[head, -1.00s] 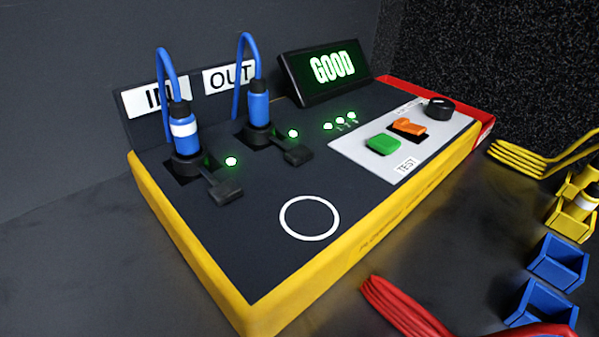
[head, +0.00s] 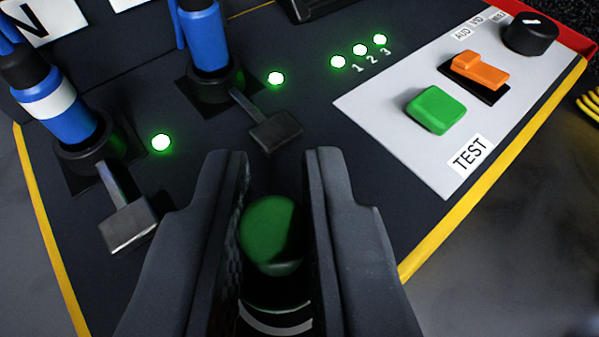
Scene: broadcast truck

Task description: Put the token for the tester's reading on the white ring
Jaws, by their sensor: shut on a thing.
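My gripper (head: 277,170) is shut on a round green token (head: 270,235), held between its two dark fingers. The white ring (head: 275,322) shows only as an arc between the fingers, just below the token in the picture; the fingers and token hide the rest. I cannot tell whether the token touches the panel. The tester's panel (head: 330,120) has three small green lights lit, and a green light beside each blue plug. The tester's screen is out of view now; a second ago it read GOOD.
Two blue plugs (head: 205,35) (head: 55,100) stand in sockets with black levers (head: 275,130) (head: 128,222) close to my gripper's left and front. A green TEST button (head: 436,109), an orange switch (head: 480,70) and a black knob (head: 530,33) are at right.

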